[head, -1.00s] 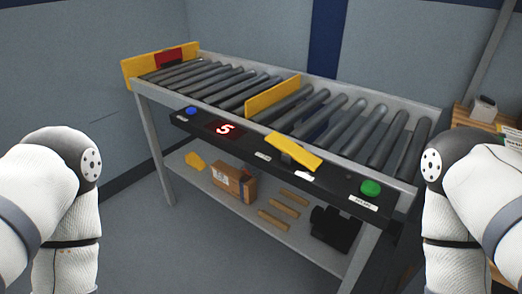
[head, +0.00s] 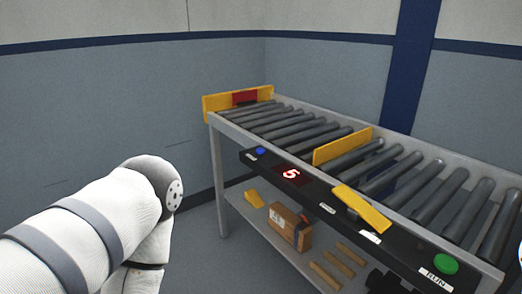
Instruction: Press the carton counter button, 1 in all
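A roller conveyor table (head: 227,127) stands at the middle right of the head view, with a black control panel along its front edge. On the panel are a blue button (head: 260,151) at the left, a red lit display (head: 291,174) reading 5, and a green button (head: 445,263) at the right above a label that reads RUN. The label by the blue button is too small to read. My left arm comes in from the left, raised in front of the table's left side and apart from it. Neither of my grippers shows in this view.
A yellow plate (head: 342,145) stands across the rollers, and another yellow piece (head: 361,208) juts over the panel. A yellow end stop (head: 237,101) closes the far left end. A cardboard box (head: 289,226) sits on the lower shelf. The floor left of the table looks clear.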

